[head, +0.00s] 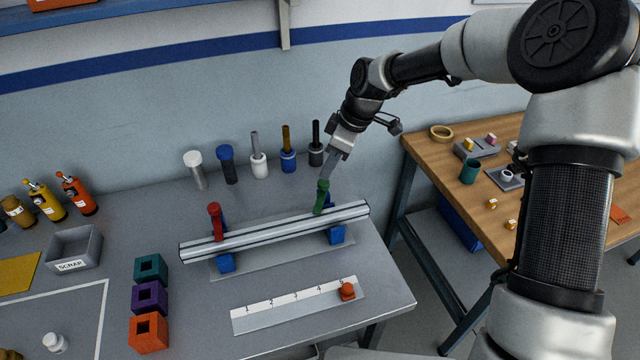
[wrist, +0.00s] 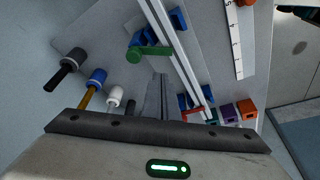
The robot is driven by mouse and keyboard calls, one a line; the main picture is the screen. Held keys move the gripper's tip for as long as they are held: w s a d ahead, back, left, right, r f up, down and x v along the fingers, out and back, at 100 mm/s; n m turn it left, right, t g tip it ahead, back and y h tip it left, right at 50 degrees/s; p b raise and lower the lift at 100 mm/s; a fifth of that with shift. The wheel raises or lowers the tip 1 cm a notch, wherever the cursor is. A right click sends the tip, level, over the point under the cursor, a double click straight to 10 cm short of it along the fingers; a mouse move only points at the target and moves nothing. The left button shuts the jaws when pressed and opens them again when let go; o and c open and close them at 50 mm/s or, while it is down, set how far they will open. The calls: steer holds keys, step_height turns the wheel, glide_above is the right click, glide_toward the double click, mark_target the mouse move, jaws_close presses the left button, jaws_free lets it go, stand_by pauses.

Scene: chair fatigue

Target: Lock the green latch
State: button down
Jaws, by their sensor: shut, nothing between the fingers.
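The green latch (head: 321,197) stands up at the right end of a silver rail (head: 270,232), above a blue clamp block (head: 336,233). In the wrist view the green latch (wrist: 150,52) is a short green lever with a round end, beside the rail. My gripper (head: 328,170) is shut and empty, its fingertips just above and behind the latch's top in the head view. In the wrist view my gripper (wrist: 158,80) points toward the latch with a small gap in the picture; contact cannot be told.
A red latch (head: 215,222) stands at the rail's left end. Several capped posts (head: 259,160) stand behind the rail. A numbered strip (head: 290,303) with an orange knob (head: 347,291) lies in front. Coloured blocks (head: 149,299) sit at the left.

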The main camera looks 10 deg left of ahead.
steer(key=v, duration=0.5)
steer(key=n+p, duration=0.1)
glide_above(316, 206)
steer(key=a, duration=0.2)
step_height(316, 206, down, 8)
step_height(316, 206, down, 8)
steer(key=d+p, duration=0.1)
steer(key=shift+w+p, duration=0.2)
steer(key=shift+p, duration=0.2)
steer(key=shift+s+d+f+n+g, duration=0.1)
steer(key=shift+d+n+g, duration=0.35)
steer(key=shift+n, duration=0.35)
steer(key=shift+s+d+f+n+g+b, duration=0.1)
steer(key=shift+d+n+g+b, duration=0.25)
steer(key=shift+d+n+b, duration=0.45)
steer(key=shift+d+b, duration=0.35)
steer(key=shift+d, duration=0.15)
